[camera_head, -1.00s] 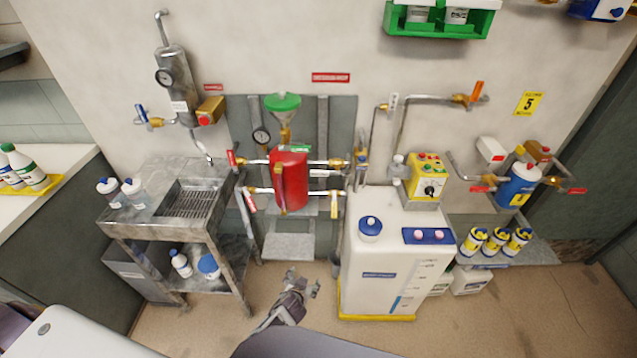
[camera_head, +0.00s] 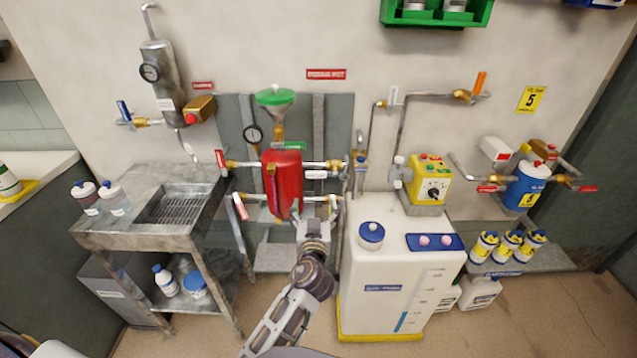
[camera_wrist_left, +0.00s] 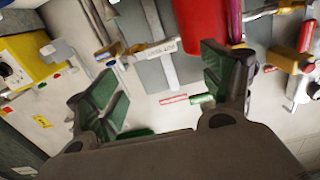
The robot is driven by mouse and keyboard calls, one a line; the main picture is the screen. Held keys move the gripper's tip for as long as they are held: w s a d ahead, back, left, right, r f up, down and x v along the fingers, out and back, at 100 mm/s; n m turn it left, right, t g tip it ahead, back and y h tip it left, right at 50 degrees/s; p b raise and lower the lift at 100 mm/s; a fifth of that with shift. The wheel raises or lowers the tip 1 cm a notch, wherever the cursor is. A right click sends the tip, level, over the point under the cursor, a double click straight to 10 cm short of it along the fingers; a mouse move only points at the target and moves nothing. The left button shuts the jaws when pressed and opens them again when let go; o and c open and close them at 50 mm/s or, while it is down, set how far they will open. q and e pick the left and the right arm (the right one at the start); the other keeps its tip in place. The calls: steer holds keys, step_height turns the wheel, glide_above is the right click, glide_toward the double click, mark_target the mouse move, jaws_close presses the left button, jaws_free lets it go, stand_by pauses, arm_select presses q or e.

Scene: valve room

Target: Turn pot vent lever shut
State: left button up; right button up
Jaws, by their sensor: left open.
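The red pot (camera_head: 283,185) hangs on the wall panel below a green funnel (camera_head: 275,96), with pipes and small levers on both sides. A green lever (camera_head: 294,146) sits near its top. A white tag (camera_head: 316,174) hangs at its upper right and shows in the left wrist view (camera_wrist_left: 163,49), too blurred to read. I cannot tell which lever is the vent lever. My left gripper (camera_head: 315,225) is open and empty in front of the pot's lower right. In the left wrist view the pot (camera_wrist_left: 201,18) appears beyond the open fingers (camera_wrist_left: 165,88). My right gripper is out of view.
A white tank (camera_head: 400,285) stands to the right, with a yellow control box (camera_head: 430,182) above it. A metal sink bench (camera_head: 135,240) stands left.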

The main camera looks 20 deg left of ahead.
arm_select(q)
steer(key=shift+s+d+r, duration=0.1)
steer(key=shift+d+r, duration=0.05)
steer(key=shift+r, duration=0.7)
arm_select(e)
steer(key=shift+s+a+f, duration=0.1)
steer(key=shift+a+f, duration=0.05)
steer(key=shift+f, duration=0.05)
arm_select(q)
steer(key=p, duration=0.1)
glide_toward(316, 173)
steer(key=shift+x, duration=3.1)
steer(key=shift+p+x, duration=0.3)
steer(key=shift+x, duration=0.8)
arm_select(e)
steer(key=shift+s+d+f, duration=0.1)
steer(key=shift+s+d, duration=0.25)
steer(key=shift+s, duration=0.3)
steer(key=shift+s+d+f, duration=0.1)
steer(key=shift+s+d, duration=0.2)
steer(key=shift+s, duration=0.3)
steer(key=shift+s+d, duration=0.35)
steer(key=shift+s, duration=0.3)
arm_select(q)
steer(key=shift+c, duration=0.5)
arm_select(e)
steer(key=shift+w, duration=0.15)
